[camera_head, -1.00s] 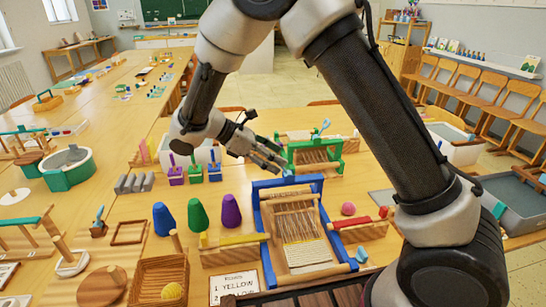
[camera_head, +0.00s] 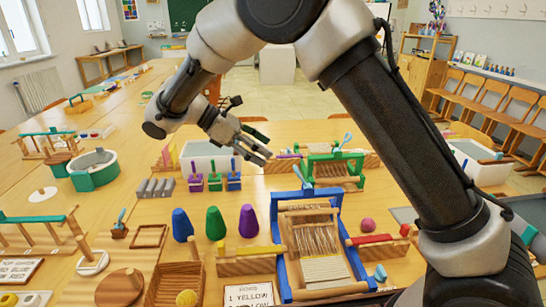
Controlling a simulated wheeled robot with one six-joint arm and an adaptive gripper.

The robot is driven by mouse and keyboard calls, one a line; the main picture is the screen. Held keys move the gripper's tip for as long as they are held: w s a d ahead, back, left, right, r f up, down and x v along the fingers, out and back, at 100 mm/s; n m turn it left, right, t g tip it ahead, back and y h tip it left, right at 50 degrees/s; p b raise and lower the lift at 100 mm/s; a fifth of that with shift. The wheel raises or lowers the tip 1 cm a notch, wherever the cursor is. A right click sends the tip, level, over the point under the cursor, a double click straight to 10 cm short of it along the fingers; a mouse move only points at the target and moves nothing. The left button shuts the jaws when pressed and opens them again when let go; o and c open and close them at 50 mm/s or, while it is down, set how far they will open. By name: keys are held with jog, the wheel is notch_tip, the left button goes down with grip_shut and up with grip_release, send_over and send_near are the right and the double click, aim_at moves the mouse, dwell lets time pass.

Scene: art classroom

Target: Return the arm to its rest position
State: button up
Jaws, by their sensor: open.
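My arm rises from the lower right of the head view, bends at the top and reaches down to the left. My gripper (camera_head: 262,146) is open, with nothing seen between its fingers. It hangs above the table (camera_head: 122,195), to the left of the green loom (camera_head: 336,172) and close to the small purple, green and blue blocks with pegs. My arm's upper part covers some of the right side of the room and table.
A blue loom (camera_head: 284,245) stands at the front, with blue, green and purple cones (camera_head: 213,223) to its left. A wicker basket (camera_head: 172,284) holds a yellow ball. Chairs line the right wall.

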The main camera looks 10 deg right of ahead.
jog(key=shift+a+r, duration=0.15)
jog(key=shift+a, duration=0.05)
